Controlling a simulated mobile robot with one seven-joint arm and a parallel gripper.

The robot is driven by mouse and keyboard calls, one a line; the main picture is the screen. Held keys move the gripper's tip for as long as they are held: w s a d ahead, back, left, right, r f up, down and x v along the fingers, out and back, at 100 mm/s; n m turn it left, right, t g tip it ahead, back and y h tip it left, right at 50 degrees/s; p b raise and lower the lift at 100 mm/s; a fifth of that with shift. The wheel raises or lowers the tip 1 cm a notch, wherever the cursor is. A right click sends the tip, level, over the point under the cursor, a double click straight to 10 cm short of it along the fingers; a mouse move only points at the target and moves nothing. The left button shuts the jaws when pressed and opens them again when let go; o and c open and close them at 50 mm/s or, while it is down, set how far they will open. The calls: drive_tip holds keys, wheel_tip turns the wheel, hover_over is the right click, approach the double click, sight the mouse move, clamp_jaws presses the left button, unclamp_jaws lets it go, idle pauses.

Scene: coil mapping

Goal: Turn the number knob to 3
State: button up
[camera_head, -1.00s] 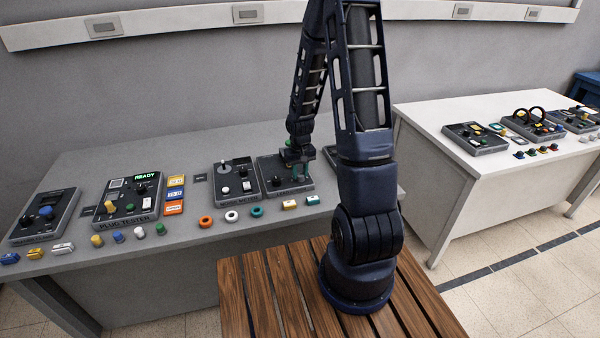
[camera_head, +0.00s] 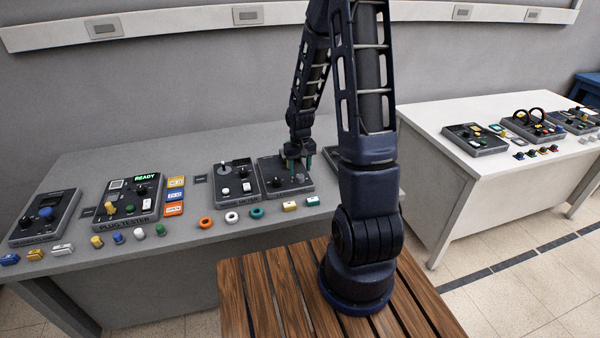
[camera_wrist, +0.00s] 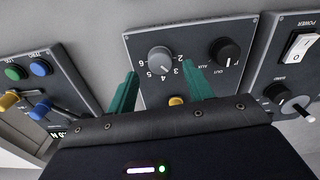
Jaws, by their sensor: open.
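The number knob (camera_wrist: 161,60) is grey and round, on a dark panel (camera_wrist: 143,45) in the wrist view. Numbers including 2, 3, 4, 5 and 6 curve around its lower side. A faint light mark shows on it, but I cannot tell surely which number it points to. My gripper (camera_wrist: 160,70) is open, with one green finger on each side below the knob in this view and nothing between them. In the head view my gripper (camera_head: 297,167) is above the same panel (camera_head: 275,191); the knob is hard to make out there.
A dark OUT/AUX knob (camera_wrist: 224,51) sits close to the right finger on the same panel. A yellow button (camera_wrist: 176,101) lies below the number knob. A panel with a POWER switch (camera_wrist: 299,44) is at right. Loose rings and blocks lie along the table's front.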

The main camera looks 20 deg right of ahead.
sight(300, 175)
wheel_tip(300, 175, up, 8)
idle(0.4)
drive_tip(key=s+d+r+t, duration=0.1)
drive_tip(key=s+r, duration=0.4)
drive_tip(key=r, duration=0.3)
drive_tip(key=s+r+t, duration=0.2)
drive_tip(key=s+r, duration=0.3)
drive_tip(key=r, duration=0.4)
drive_tip(key=s+r, duration=0.3)
drive_tip(key=s, duration=0.3)
drive_tip(key=s+r+m+t, duration=0.1)
drive_tip(key=s+r, duration=0.3)
drive_tip(key=s, duration=0.2)
drive_tip(key=shift+s+d+r+t, duration=0.2)
drive_tip(key=shift+d+t, duration=0.1)
drive_tip(key=shift+d, duration=0.15)
